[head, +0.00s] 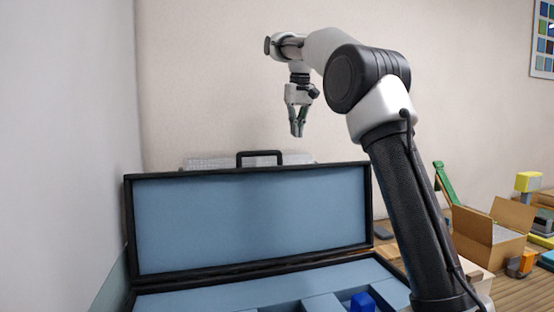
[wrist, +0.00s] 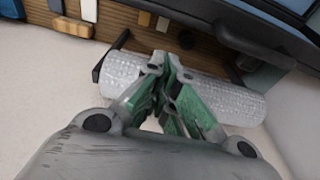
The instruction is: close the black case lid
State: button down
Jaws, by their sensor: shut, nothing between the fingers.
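The black case (head: 128,300) stands open in the head view, with blue foam inside. Its lid (head: 250,220) is raised upright, blue lining facing me and a black handle (head: 260,154) on its top edge. A blue object (head: 362,302) sits in the foam at the lower right. My gripper (head: 297,134) is shut and empty, above and apart from the lid's top edge. In the wrist view my fingertips (wrist: 172,60) meet in front of a bubble-wrap roll. Part of the case, dark with a blue edge, shows at the upper right of that view (wrist: 262,22).
The bubble-wrap roll (wrist: 235,101) lies behind the lid, and its top shows in the head view (head: 205,161). An open cardboard box (head: 480,240) and a green item (head: 444,183) are at the right. A pale wall (head: 60,130) borders the left.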

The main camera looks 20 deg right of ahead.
notch_tip(320, 180, down, 9)
jog(key=a, duration=0.1)
jog(key=shift+s+f, duration=0.2)
jog(key=shift+s, duration=0.15)
dwell(0.4)
